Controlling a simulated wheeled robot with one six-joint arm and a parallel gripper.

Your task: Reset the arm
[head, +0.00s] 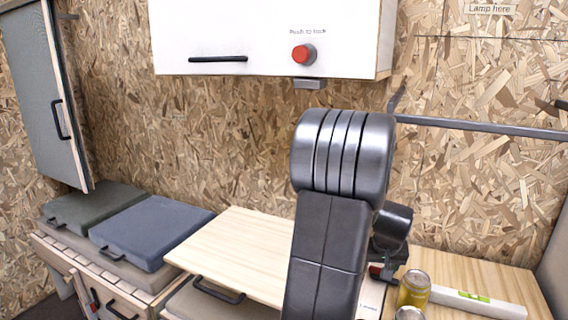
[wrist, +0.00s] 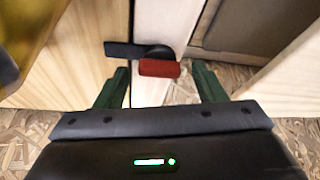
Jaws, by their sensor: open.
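My arm (head: 328,230) stands bent in the middle of the head view, its dark links rising in front of the chipboard wall. My gripper (wrist: 162,80) is open in the wrist view, with one dark green finger on each side. A small red piece (wrist: 160,68) on a dark lever or latch (wrist: 135,50) shows between the fingers. I cannot tell whether they touch it. The gripper's fingers are hidden behind my arm in the head view.
A white wall cabinet (head: 260,35) with a red knob (head: 303,54) hangs above. A light wooden top (head: 240,250) lies to the left, beside blue (head: 150,232) and grey-green cushions (head: 92,206).

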